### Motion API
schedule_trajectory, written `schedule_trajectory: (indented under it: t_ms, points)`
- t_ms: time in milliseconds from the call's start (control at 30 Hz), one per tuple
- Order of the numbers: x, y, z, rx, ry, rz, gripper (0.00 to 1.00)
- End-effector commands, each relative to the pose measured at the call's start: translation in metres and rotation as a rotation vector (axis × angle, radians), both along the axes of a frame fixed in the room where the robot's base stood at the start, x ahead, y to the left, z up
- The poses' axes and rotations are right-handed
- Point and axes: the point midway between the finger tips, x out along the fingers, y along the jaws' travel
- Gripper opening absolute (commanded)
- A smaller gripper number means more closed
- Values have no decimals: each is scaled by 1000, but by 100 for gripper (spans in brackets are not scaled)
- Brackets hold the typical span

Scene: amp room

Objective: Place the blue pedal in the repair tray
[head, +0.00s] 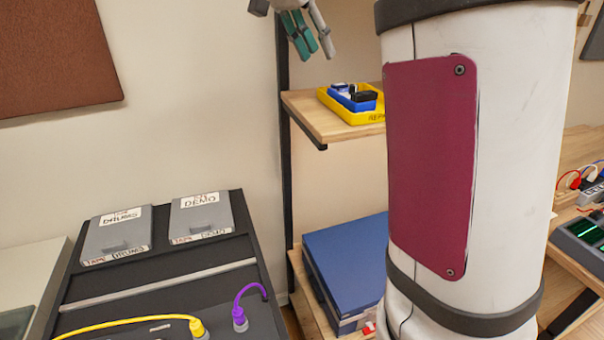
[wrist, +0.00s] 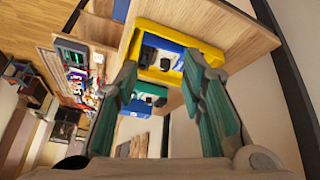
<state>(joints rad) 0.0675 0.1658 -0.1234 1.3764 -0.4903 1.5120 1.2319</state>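A black post (head: 284,150) stands at the shelf's left edge. A blue box (head: 345,262) sits on the lower shelf. A black case (head: 160,275) with two grey boxes and cables is at left. My white column hides the shelf's right side. Electronics (head: 585,238) stand on the right bench.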

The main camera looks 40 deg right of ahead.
Motion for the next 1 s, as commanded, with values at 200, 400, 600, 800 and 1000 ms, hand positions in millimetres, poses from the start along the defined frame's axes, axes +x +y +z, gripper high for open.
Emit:
schedule_trajectory:
  t_ms: [200, 400, 600, 800, 1000]
  points:
    - [-69, 64, -24, 131, 34, 468, 37]
    - [-135, 122, -65, 176, 31, 879, 37]
    - [-194, 167, -116, 155, 9, 1223, 37]
    - [-224, 187, -149, 118, -4, 1401, 37]
    - [-229, 191, -156, 110, -4, 1435, 37]
